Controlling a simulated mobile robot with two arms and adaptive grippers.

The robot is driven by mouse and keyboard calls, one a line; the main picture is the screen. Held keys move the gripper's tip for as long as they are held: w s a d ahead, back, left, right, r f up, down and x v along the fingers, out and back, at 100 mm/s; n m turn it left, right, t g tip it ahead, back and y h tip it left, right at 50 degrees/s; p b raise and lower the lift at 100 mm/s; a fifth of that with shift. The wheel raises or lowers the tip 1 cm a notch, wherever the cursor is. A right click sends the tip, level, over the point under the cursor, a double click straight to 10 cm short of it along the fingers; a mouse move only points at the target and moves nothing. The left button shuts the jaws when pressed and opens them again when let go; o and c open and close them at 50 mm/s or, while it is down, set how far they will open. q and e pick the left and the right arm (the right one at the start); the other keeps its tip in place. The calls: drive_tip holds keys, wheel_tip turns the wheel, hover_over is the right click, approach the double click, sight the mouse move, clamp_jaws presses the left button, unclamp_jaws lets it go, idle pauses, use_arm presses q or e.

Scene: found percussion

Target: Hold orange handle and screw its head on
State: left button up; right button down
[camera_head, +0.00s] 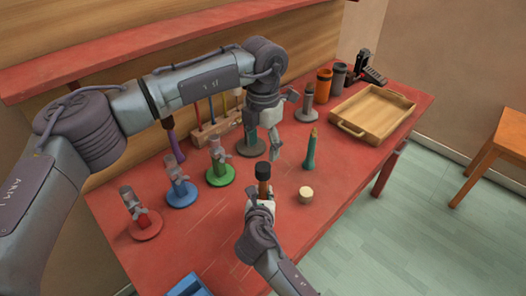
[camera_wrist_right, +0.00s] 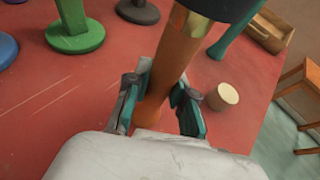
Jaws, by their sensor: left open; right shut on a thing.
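My right gripper (camera_head: 264,198) is shut on the orange handle (camera_head: 263,188) and holds it roughly upright over the red table. The handle also shows between the fingers in the right wrist view (camera_wrist_right: 166,75). A black head (camera_head: 263,169) sits at the handle's top end, and its underside shows in the right wrist view (camera_wrist_right: 222,8). I cannot tell whether it is screwed tight. My left gripper (camera_head: 273,153) is open and points down, just above the black head and apart from it.
A teal handle (camera_head: 311,151) stands to the right, near a cream cylinder (camera_head: 306,194). Green (camera_head: 220,177), blue (camera_head: 181,197) and red (camera_head: 146,228) stands are on the left. A wooden tray (camera_head: 347,128) and orange cup (camera_head: 323,86) are at the back right.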

sight(263, 166)
use_arm(q)
drive_tip(key=shift+f, duration=0.1)
drive_tip(key=shift+f, duration=4)
clamp_jaws()
drive_tip(key=shift+o, duration=0.8)
unclamp_jaws()
wheel_tip(263, 166, up, 12)
